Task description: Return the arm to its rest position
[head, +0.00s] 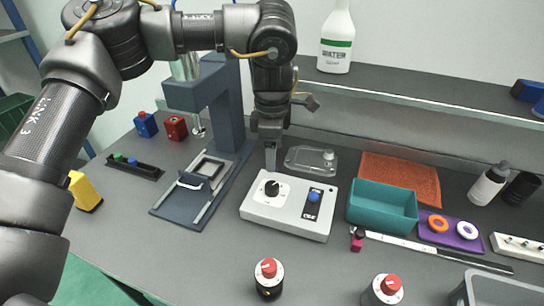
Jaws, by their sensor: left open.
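My left arm comes in from the left, crosses the top of the head view and bends down. My left gripper (270,160) points down above the rear edge of a white control box (290,208) with a black knob (271,189) and a blue button (313,196). Its fingers overlap in this view, so the gap between them is hard to see. I see nothing held in it. Whether its tips touch the box cannot be told. My right gripper is not in view.
A dark blue press stand (230,110) rises just left of the gripper. A clear tray (311,160), a teal bin (382,207) and an orange mat (402,178) lie to the right. A shelf (420,98) with a water bottle (337,40) runs behind. Red-topped knobs (268,278) stand in front.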

